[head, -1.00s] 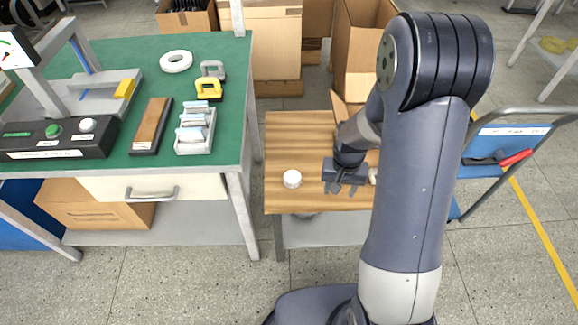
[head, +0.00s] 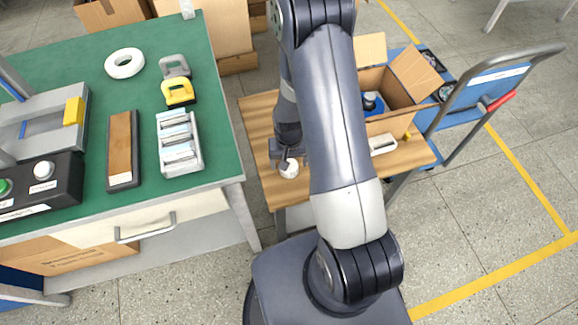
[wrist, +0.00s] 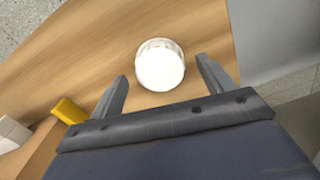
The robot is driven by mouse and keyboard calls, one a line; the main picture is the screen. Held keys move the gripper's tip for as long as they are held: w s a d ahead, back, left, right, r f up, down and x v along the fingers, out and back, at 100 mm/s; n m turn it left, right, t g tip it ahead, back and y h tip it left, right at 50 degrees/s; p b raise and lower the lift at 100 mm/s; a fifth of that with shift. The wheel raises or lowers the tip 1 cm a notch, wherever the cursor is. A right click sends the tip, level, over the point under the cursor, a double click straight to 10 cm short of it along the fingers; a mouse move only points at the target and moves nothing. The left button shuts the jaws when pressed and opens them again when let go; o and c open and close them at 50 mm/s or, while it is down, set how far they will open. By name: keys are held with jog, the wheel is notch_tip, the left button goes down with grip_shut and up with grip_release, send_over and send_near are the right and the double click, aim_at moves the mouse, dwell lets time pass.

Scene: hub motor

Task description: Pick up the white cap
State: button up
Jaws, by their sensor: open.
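The white cap (head: 289,169) is a short round piece on the wooden table (head: 262,128), near its left front part. In the wrist view the white cap (wrist: 160,65) lies just beyond and between the fingertips, apart from both. My gripper (head: 288,160) is above the cap in the head view and partly covers it. In the wrist view my gripper (wrist: 162,72) is open, its two grey fingers spread to either side of the cap, with nothing held.
A green workbench (head: 90,70) with a tape roll, clamps and a tray stands to the left. An open cardboard box (head: 395,95) and a white block (head: 382,144) are on the table's right side. A blue cart (head: 480,90) stands behind at right.

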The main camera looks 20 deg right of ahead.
jog(key=shift+f, duration=0.45)
jog(key=shift+c, duration=0.6)
jog(key=c, duration=0.9)
